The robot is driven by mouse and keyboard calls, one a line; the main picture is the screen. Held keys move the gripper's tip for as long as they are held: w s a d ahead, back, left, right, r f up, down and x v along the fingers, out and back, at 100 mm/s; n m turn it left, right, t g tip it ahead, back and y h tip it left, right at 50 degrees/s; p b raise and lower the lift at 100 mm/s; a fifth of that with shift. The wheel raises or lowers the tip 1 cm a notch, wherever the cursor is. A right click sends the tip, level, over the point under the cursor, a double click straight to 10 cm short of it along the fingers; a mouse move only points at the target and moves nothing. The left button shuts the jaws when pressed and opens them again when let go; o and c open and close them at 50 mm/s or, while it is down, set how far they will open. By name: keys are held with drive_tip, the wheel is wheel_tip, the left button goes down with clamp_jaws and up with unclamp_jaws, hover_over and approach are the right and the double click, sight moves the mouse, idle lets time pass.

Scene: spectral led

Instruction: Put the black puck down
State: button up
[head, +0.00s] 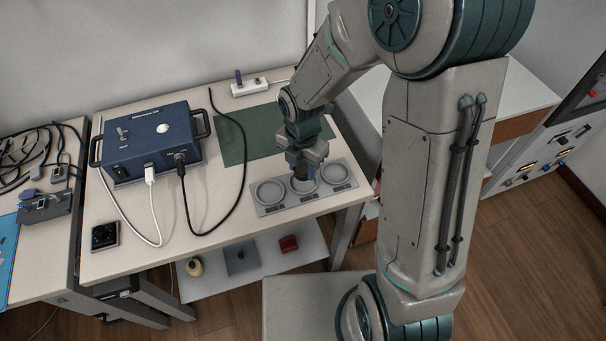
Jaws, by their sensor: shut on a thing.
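My gripper (304,166) is over the grey tray (287,207) with three round recesses, near the right front of the table. It points down at the middle recess (303,186). The gripper is shut on the black puck (301,172), which shows only as a dark shape under the fingers, mostly hidden by them. I cannot tell whether the puck touches the tray. The left recess (270,192) and the right recess (336,173) look empty.
A blue box (150,143) with cables stands at the table's left. A green mat (245,133) lies behind the tray. A small black square device (104,236) lies front left. A white power strip (250,88) is at the back. A lower shelf (215,286) holds small objects.

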sight(302, 170)
drive_tip(key=shift+f, duration=1.95)
